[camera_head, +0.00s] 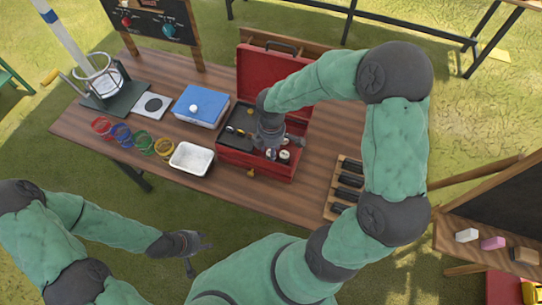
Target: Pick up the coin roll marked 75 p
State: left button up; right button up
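A red open box (262,173) stands on the wooden table, its lid raised at the back. It holds a dark compartment at left and small pale-ended rolls (284,156) at right. Their markings are too small to read, so I cannot tell which one is marked 75 p. My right gripper (270,150) points down into the box among the rolls. Its fingertips are partly hidden, and I cannot tell whether it grips one. My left gripper (199,256) hangs in front of the table's front edge, away from the box, with its fingers spread and empty.
A white tray (190,160), a blue box (200,106) and coloured rings (122,134) lie left of the red box. A wooden rack with black slots (347,181) lies at right.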

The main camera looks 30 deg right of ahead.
notch_tip(320, 180, down, 2)
jog(key=shift+f, duration=0.1)
grip_shut()
